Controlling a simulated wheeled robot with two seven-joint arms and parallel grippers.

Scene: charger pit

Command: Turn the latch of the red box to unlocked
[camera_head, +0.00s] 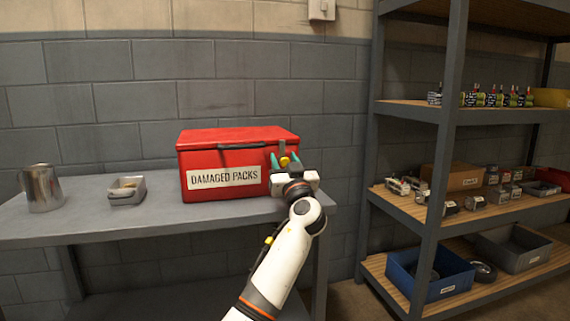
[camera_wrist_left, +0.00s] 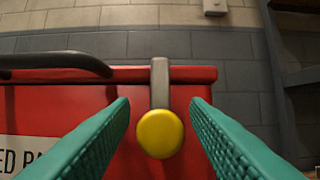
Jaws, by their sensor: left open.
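The red box (camera_head: 222,158) with a "DAMAGED PACKS" label stands on the grey table at its right part, lid down. Its latch is a dark grey bar with a round yellow knob (camera_head: 284,161) on the front, right of the label. In the left wrist view the bar (camera_wrist_left: 160,84) runs straight up from the knob (camera_wrist_left: 160,133) over the lid's edge. My left gripper (camera_head: 284,162) is in front of the latch, open, its teal fingers on either side of the knob. In the wrist view gaps show between the knob and both fingers (camera_wrist_left: 160,125). My right gripper is not in view.
The grey table (camera_head: 150,218) also holds a metal jug (camera_head: 41,188) and a small grey tray (camera_head: 127,190) on the left. A shelving unit (camera_head: 440,160) with packs and bins stands to the right. A block wall is close behind.

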